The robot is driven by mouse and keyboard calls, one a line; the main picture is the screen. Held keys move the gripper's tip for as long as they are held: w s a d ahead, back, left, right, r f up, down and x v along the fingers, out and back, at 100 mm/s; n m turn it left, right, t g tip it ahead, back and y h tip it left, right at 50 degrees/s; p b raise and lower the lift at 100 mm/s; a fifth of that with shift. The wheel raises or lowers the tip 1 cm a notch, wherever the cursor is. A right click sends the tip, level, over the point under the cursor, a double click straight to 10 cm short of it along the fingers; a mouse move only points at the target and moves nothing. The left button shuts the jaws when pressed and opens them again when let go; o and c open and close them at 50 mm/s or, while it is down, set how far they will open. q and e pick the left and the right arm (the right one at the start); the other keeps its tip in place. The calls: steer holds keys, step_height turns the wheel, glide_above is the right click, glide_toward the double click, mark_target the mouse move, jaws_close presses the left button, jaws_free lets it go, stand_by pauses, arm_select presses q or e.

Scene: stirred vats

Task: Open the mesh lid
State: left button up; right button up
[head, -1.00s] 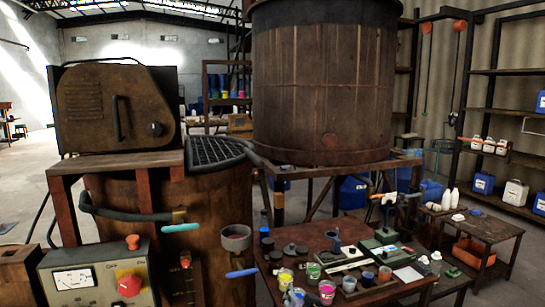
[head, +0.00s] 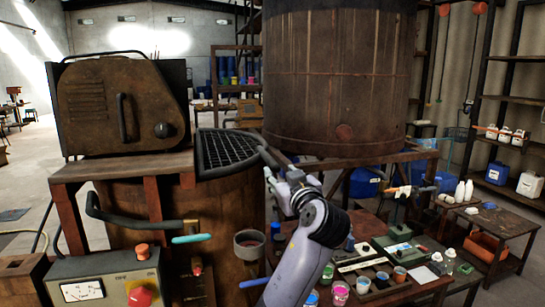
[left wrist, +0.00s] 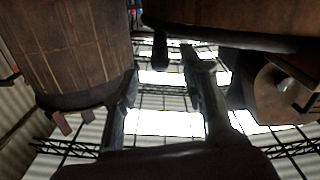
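The black mesh lid (head: 228,148) lies flat over the rusty vat (head: 128,222) left of centre in the head view. A dark handle (head: 269,158) sticks out at its right end. My left gripper (head: 272,178) is just below and right of that handle, apparently empty. In the left wrist view its two fingers (left wrist: 163,76) are spread, with a dark stub (left wrist: 161,52), perhaps the handle, between or beyond their tips. I cannot tell whether they touch it. The lid's mesh is not clear in the wrist view. My right gripper is not in view.
A large rusty tank (head: 338,80) on a stand is close behind my left gripper. A motor housing (head: 115,105) stands left of the lid. A valve with a teal handle (head: 191,238) sits below. A table with paint cups (head: 340,292) is at lower right.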

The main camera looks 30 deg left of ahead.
mark_target(273, 160)
arm_select(q)
steer(key=p+x, duration=0.3)
steer(key=x, duration=0.4)
steer(key=shift+w+a+r, duration=0.2)
steer(key=shift+w, duration=0.05)
steer(key=shift+w+a+f, duration=0.2)
steer(key=shift+w+a, duration=0.2)
steer(key=shift+a, duration=0.05)
steer(key=shift+c, duration=0.5)
jaws_close()
